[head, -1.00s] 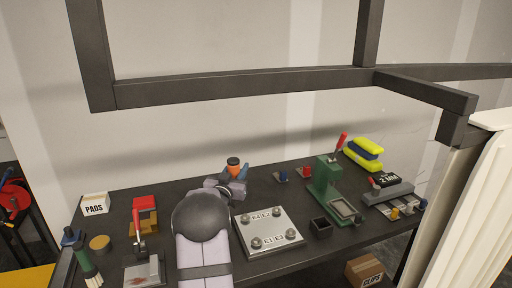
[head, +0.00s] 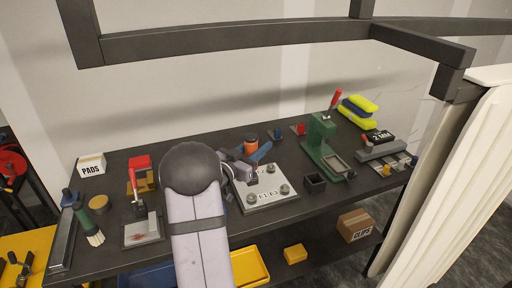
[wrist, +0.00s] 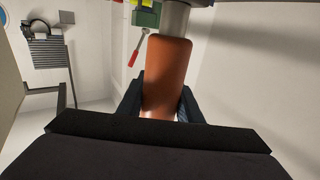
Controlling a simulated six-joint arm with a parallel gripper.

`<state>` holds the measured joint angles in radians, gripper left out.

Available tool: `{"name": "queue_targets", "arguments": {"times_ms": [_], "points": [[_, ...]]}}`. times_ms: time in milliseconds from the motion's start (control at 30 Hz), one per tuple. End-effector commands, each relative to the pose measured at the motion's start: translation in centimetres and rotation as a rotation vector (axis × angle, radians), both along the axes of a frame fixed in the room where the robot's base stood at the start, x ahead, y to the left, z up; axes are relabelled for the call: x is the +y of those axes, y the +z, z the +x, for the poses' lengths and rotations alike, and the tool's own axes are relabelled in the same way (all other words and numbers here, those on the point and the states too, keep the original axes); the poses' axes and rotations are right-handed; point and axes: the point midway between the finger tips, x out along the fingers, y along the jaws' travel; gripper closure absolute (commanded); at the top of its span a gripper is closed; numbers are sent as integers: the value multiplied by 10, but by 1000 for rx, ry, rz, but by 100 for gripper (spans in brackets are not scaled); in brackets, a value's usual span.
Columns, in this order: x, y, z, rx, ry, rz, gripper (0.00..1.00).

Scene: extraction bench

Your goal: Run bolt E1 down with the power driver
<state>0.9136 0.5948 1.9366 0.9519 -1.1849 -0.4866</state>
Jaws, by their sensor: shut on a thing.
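My gripper (wrist: 160,106) is shut on the power driver, whose orange body (wrist: 167,70) stands between the dark blue fingers in the wrist view, with a grey part at its upper end. In the head view the orange driver (head: 250,148) and a blue finger (head: 262,152) show above the far side of the metal plate (head: 280,201). Bolt E1 (head: 251,198) is at the plate's near left corner; another bolt (head: 285,190) is at the near right. My wrist hides the far left part of the plate. The driver's working end is hidden in the head view.
A green press (head: 320,140) and a small black bin (head: 315,182) stand right of the plate. A red-handled clamp (head: 134,178), a brush (head: 93,236) and a PADS box (head: 91,164) are at left. A dark frame bar (head: 230,38) crosses above the bench.

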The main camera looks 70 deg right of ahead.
Motion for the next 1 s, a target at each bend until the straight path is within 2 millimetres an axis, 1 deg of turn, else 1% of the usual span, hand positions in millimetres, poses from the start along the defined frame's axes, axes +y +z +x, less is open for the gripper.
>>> {"name": "queue_targets", "arguments": {"times_ms": [33, 267, 433, 1000], "points": [[0, 3, 0, -2, 0, -5, 100], [0, 2, 1, -2, 2, -6, 100], [0, -3, 1, -1, 2, -6, 100], [0, -42, 1, -2, 2, -6, 100]]}}
